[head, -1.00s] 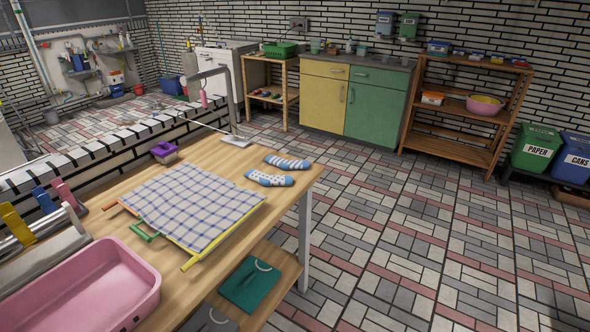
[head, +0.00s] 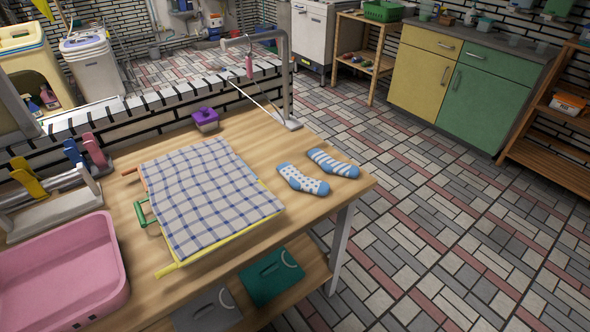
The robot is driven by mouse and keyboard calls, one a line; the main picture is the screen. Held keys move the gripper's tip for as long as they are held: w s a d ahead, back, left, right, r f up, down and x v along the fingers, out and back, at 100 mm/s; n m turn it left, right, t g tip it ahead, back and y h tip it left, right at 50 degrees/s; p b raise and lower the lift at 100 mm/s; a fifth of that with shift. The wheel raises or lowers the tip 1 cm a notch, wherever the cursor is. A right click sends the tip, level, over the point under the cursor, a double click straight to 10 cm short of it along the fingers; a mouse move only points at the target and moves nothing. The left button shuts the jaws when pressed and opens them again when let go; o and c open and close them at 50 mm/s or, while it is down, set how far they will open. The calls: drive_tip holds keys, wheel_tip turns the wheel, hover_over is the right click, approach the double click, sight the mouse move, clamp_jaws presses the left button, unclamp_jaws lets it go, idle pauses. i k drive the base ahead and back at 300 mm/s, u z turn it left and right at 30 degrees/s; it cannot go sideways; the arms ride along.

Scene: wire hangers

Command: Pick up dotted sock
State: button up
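The dotted sock (head: 303,179) is blue and white with dots on its pale part. It lies flat on the wooden table (head: 250,252), to the right of the checked cloth. The striped sock (head: 333,162), also blue and white, lies just beyond it to the right, near the table's right edge. My gripper is not in the head view, so whether it is open or shut does not show.
A checked cloth (head: 205,195) over a coloured frame covers the table's middle. A pink basin (head: 62,275) stands at the front left. A metal stand (head: 287,88) with a thin rod rises behind the socks. Tiled floor (head: 430,225) is clear on the right.

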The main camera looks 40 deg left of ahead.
sight(297, 182)
drive_tip(key=u, duration=0.6)
drive_tip(key=i, duration=0.75)
drive_tip(key=u, duration=1)
drive_tip(key=i, duration=0.3)
drive_tip(key=u, duration=0.3)
